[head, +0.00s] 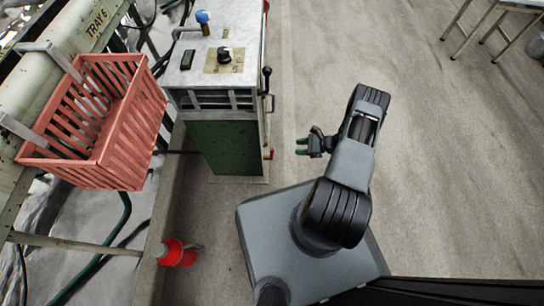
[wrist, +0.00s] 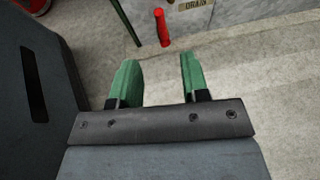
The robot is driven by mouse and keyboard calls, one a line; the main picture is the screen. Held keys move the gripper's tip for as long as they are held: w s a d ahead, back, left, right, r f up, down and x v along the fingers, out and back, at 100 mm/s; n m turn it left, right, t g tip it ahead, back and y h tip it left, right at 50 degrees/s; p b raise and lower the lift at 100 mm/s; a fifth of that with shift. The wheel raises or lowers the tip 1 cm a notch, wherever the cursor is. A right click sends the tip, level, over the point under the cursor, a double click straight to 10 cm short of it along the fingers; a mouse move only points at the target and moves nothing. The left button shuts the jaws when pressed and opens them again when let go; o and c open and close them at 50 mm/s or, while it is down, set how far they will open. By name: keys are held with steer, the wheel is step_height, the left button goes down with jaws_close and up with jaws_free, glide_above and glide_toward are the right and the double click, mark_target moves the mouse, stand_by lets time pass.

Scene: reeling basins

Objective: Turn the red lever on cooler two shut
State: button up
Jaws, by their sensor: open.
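The red lever (head: 270,154) sits low on the right side of a grey and green cabinet (head: 222,145). In the wrist view the red lever (wrist: 162,27) shows as a short red handle at the top centre, beside a label plate (wrist: 194,5) reading "DRAIN". I cannot read a cooler number on the cabinet. My gripper (head: 302,147) is just right of the lever in the head view, pointing left at it with a gap between. In the wrist view my gripper (wrist: 158,65) has its green fingers apart and nothing between them; the lever is beyond the fingertips.
A black-knobbed lever (head: 267,76) stands higher on the same cabinet side. A red slatted basket (head: 105,135) hangs on the left by the "TRAY 6" beam (head: 95,28). Open floor (head: 440,170) lies to the right.

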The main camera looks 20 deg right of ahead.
mark_target(272, 157)
steer(key=b+x, duration=0.1)
steer(key=x, duration=0.3)
steer(key=f+b+x, duration=0.1)
steer(key=x, duration=0.3)
steer(key=b+x, duration=0.2)
steer(key=x, duration=0.2)
steer(key=shift+s+a+f, duration=0.1)
steer(key=shift+f, duration=0.4)
steer(key=shift+w+a+f+m, duration=0.2)
steer(key=shift+w+a+m, duration=0.15)
steer(key=shift+a, duration=0.35)
jaws_close()
